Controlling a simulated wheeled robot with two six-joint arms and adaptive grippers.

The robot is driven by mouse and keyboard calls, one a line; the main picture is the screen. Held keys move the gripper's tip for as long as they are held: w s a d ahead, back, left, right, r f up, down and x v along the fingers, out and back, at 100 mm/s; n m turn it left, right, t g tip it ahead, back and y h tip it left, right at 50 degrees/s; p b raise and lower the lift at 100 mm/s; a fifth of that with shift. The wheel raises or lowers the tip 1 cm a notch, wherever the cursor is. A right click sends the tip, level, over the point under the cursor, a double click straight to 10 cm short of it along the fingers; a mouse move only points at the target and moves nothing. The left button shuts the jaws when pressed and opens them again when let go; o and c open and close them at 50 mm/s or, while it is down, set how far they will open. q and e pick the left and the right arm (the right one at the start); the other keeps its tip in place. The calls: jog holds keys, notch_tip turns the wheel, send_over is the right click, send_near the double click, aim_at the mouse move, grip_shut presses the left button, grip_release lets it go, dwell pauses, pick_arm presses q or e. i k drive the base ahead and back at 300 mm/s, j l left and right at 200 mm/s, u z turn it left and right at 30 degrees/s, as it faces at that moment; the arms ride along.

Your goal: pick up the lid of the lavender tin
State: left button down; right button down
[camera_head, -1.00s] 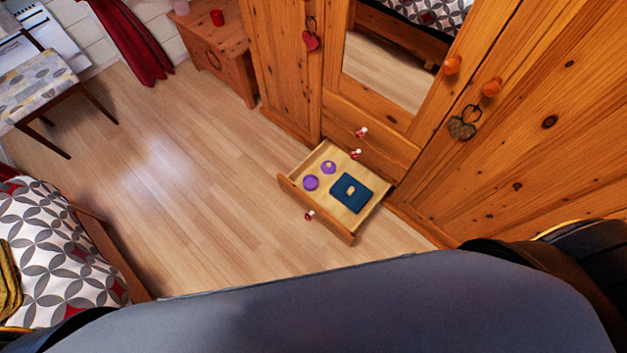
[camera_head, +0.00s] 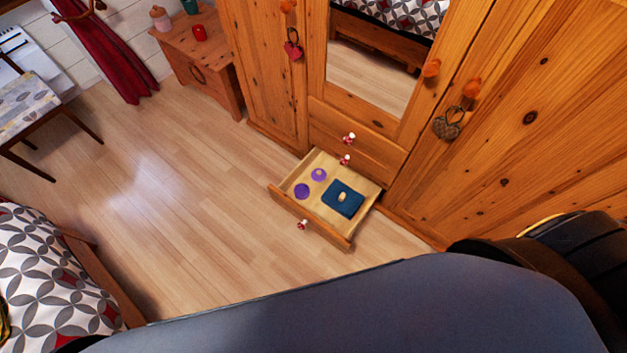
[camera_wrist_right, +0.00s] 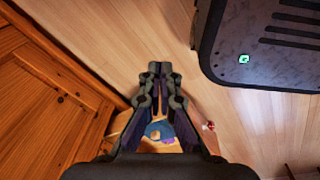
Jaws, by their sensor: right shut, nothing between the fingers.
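Two small purple round pieces lie in the open drawer (camera_head: 310,221) of the wardrobe in the head view. The one nearer the wardrobe has a small pale knob on top and looks like the lid (camera_head: 319,174). The plain one beside it, nearer the drawer front, looks like the lavender tin (camera_head: 302,190). They lie apart. My right gripper (camera_wrist_right: 160,72) is shut and empty in the right wrist view, above the floor and drawer. Its fingers partly hide the drawer contents, where a bit of purple shows. My left gripper is not in view.
A dark blue square item (camera_head: 343,198) with a pale piece on it lies in the same drawer, to the right of the purple pieces. The wardrobe (camera_head: 440,190) rises behind the drawer. A bed (camera_head: 50,270) stands at left. Wooden floor (camera_head: 190,200) between them is clear.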

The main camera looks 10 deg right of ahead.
aim_at(319, 174)
jog(key=i+j+z, duration=0.3)
jog(key=i+j, duration=0.15)
jog(key=i+j+z, duration=0.2)
jog(key=j, duration=0.15)
jog(key=i+j+z, duration=0.15)
jog(key=j, duration=0.2)
jog(key=i+j+z, duration=0.15)
jog(key=j, duration=0.2)
jog(key=i+j+z, duration=0.15)
jog(key=j, duration=0.2)
jog(key=i+j+z, duration=0.15)
jog(key=j, duration=0.25)
jog(key=i+j+z, duration=0.2)
jog(key=j, duration=0.15)
jog(key=k, duration=0.05)
